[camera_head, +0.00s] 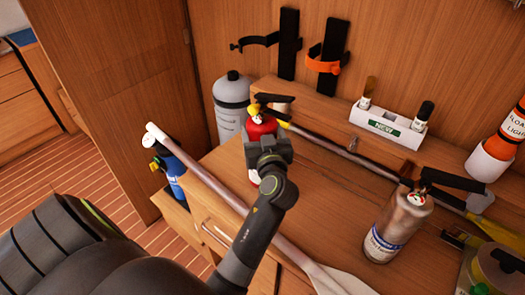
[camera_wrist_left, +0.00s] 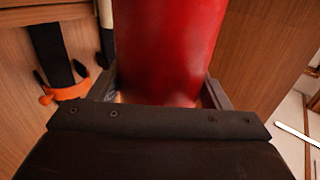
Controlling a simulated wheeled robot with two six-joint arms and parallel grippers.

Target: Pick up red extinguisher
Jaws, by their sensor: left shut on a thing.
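The red extinguisher (camera_head: 262,128) stands upright on the wooden counter, near its back left part, with a black handle on top. In the head view my left gripper (camera_head: 268,150) is in front of it and hides much of its body. In the left wrist view the red extinguisher (camera_wrist_left: 170,50) fills the space between the two fingers of my left gripper (camera_wrist_left: 165,95), which is shut on it. Whether its base touches the counter is hidden by my arm. My right gripper is not in view.
A silver extinguisher (camera_head: 397,228) stands on the counter to the right. A grey cylinder (camera_head: 232,105) stands behind left, and a blue one (camera_head: 172,165) at left. A paddle shaft (camera_head: 205,178) lies along the front edge. Black wall brackets (camera_head: 289,45) hang behind.

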